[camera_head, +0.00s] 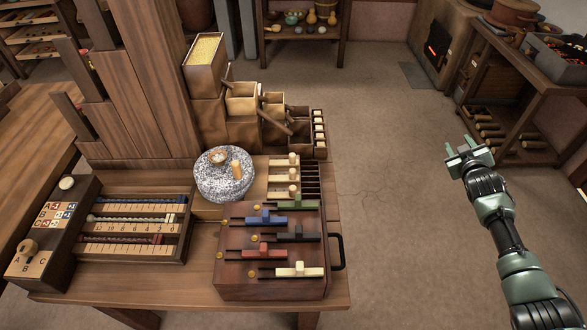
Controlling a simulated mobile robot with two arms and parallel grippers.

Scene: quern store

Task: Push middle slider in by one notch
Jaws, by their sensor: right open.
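Several slider-like sets stand on the wooden table, and I cannot tell which holds the middle slider. Beside the speckled quern stone (224,182) are three pale wooden bars with knobs, one behind another; the middle bar (281,177) runs toward dark slots at its right. The scale tray (185,262) at left has blue, white and red rods; the white rod (130,219) is in the middle. A brown box (270,288) bears several coloured T-shaped pieces. My right gripper (466,149) is open and empty over the floor, well right of the table. My left gripper is out of view.
The brown box's black handle (340,252) sticks out past its right side. Stepped wooden bins (240,130) and a tall wooden cabinet (150,80) rise at the table's back. Open floor (385,200) lies between table and right arm. A stove (440,45) and bench stand at far right.

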